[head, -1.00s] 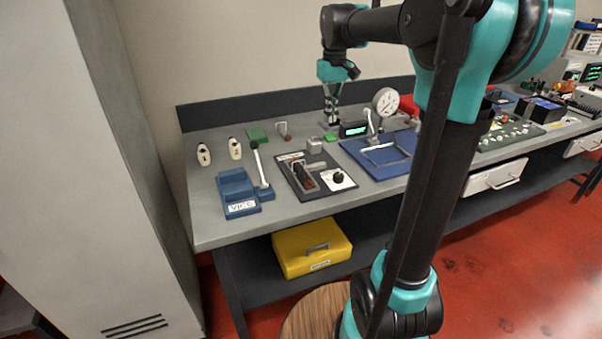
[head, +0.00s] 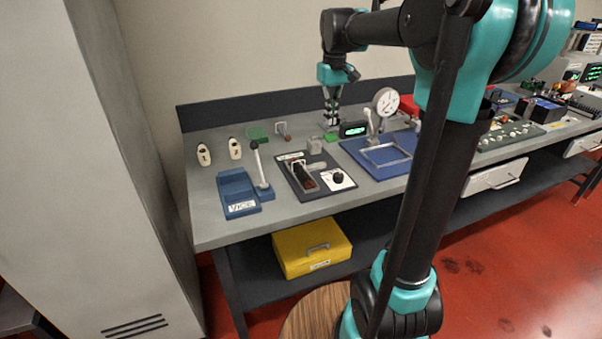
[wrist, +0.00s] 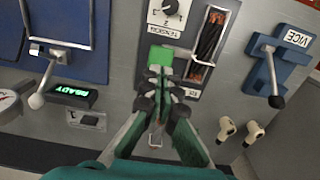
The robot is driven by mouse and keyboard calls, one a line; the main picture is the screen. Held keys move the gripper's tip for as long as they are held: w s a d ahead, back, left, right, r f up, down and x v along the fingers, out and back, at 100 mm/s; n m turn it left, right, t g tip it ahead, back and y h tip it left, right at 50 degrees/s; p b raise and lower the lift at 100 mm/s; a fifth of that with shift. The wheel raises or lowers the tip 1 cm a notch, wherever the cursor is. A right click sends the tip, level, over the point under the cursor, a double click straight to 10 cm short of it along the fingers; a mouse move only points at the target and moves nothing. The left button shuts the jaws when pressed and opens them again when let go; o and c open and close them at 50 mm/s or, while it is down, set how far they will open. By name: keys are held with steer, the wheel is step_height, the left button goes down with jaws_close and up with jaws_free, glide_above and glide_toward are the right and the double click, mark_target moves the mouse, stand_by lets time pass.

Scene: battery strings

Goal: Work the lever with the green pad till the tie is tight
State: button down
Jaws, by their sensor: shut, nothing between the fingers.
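The green pad (wrist: 160,60) lies just beyond my fingertips in the wrist view; it also shows in the head view (head: 331,137) behind the dark tension board (head: 321,190). A lever under the pad is not clear, as my fingers cover that spot. The dark red cable bundle (wrist: 208,42) sits in the board's frame, with a pale band across it; how tight the tie is cannot be told. My gripper (wrist: 167,78) is shut and empty, pointing down by the pad; it also shows in the head view (head: 332,122). I cannot tell whether it touches the pad.
A tension knob (head: 338,177) is on the board. A lit READY display (head: 354,129), a dial gauge (head: 386,102) and a blue mat (head: 355,149) stand to the right. A blue vice (head: 238,189) with an upright lever (head: 259,165) and two white numbered pieces are left.

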mark_target(331, 137)
steer(key=shift+s+d+f, duration=0.1)
steer(key=shift+s+f, duration=0.05)
steer(key=shift+f, duration=1.2)
steer(key=shift+s+f, duration=0.15)
steer(key=shift+f, duration=1.25)
steer(key=shift+s+d+f, duration=0.1)
steer(key=shift+s+f, duration=0.05)
steer(key=shift+f, duration=1.2)
steer(key=shift+w+a+r, duration=0.1)
steer(key=shift+w+r, duration=0.05)
steer(key=shift+r, duration=1.35)
steer(key=shift+w+a+r, duration=0.1)
steer(key=shift+w+r, duration=0.05)
steer(key=shift+r, duration=1.4)
steer(key=shift+w+r, duration=0.15)
steer(key=shift+r, duration=1.35)
steer(key=shift+s, duration=0.1)
